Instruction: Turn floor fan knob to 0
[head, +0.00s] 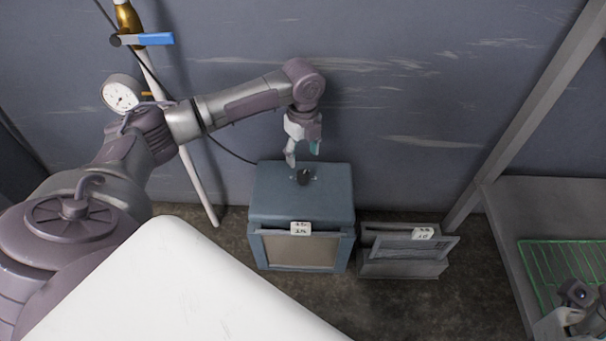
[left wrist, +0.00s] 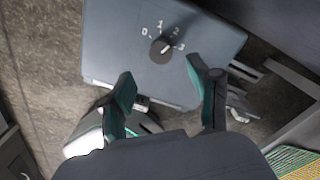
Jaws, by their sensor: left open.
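The floor fan (head: 300,203) is a blue-grey box on the floor against the wall; its top also fills the upper middle of the left wrist view (left wrist: 120,55). Its dark round knob (head: 304,177) is on the top face. In the left wrist view, the knob (left wrist: 160,49) has the marks 0, 1, 2 and 3 around it, and its light pointer line faces the 2 and 3 side. My left gripper (head: 302,155) is open and empty, just above and behind the knob, apart from it. Its teal-padded fingers (left wrist: 161,86) are spread, with the knob visible beyond them.
A smaller grey box (head: 402,262) stands right of the fan. A metal rack with a green wire grid (head: 562,268) is at the right. A white surface (head: 175,285) fills the lower left. A pipe with a gauge (head: 121,94) and blue-handled valve (head: 150,40) runs along the wall.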

